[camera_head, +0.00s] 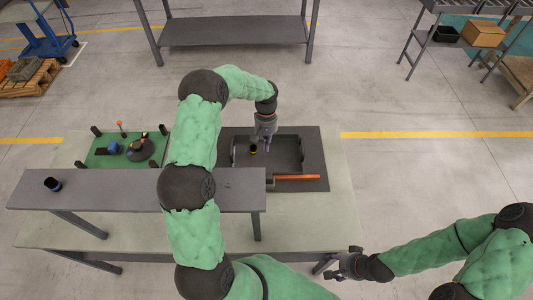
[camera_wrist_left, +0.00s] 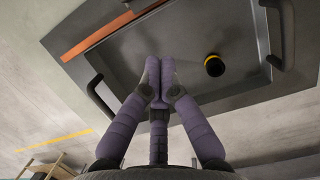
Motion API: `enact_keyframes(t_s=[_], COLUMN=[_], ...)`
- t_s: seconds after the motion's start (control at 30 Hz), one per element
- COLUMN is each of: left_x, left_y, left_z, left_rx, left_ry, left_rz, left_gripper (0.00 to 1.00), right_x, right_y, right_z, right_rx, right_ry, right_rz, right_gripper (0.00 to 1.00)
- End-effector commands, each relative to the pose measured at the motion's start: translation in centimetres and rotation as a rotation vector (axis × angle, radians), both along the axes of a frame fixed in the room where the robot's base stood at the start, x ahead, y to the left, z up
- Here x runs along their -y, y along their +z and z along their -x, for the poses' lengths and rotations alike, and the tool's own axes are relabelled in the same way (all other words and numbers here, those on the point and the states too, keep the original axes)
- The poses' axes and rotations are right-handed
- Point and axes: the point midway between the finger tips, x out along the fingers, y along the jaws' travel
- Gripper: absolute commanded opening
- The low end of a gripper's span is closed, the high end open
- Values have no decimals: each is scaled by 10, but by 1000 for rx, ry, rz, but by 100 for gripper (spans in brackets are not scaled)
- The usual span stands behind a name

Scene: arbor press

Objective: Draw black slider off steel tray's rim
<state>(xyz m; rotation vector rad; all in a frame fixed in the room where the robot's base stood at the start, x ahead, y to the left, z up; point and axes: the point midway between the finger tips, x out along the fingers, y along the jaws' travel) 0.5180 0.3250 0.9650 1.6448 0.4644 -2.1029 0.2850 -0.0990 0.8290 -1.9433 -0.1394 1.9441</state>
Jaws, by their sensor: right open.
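The steel tray (camera_head: 240,172) is dark grey and lies on a dark mat; its wall also shows in the left wrist view (camera_wrist_left: 262,45). Black handle-like pieces sit at its ends, on the left (camera_wrist_left: 97,95) and right (camera_wrist_left: 282,20). I cannot tell which black piece is the slider. A black cylinder with a yellow end (camera_wrist_left: 214,65) stands in the tray. My left gripper (camera_wrist_left: 160,60) is over the tray; its fingertips are close together with nothing visible between them. My right gripper (camera_head: 342,264) is open and empty, near the table's front right corner, away from the tray.
An orange bar (camera_head: 297,178) lies along the tray's near side. A raised grey shelf (camera_head: 120,190) crosses in front, bearing a dark cylinder (camera_head: 52,184). A green board with fixtures (camera_head: 100,158) is left of my arm. The pale table's right strip (camera_head: 343,190) is clear.

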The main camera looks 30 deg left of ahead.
Motion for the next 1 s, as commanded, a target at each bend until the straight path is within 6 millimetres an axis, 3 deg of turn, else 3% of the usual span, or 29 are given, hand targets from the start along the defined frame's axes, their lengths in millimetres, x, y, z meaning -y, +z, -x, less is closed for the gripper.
enact_keyframes(t_s=[0.1,0.3,1.0], left_x=[-2,-4,-4], left_y=[16,28,29], left_z=[-4,-6,-6], left_rx=[2,-1,-2], left_ry=[0,0,0], left_rz=[-1,1,1], left_gripper=[0,0,0], right_x=[0,0,0], right_y=[0,1,1], right_z=[-1,0,-1], right_rx=[1,1,1], right_ry=[1,1,1], right_rz=[0,0,0], right_gripper=[61,61,61])
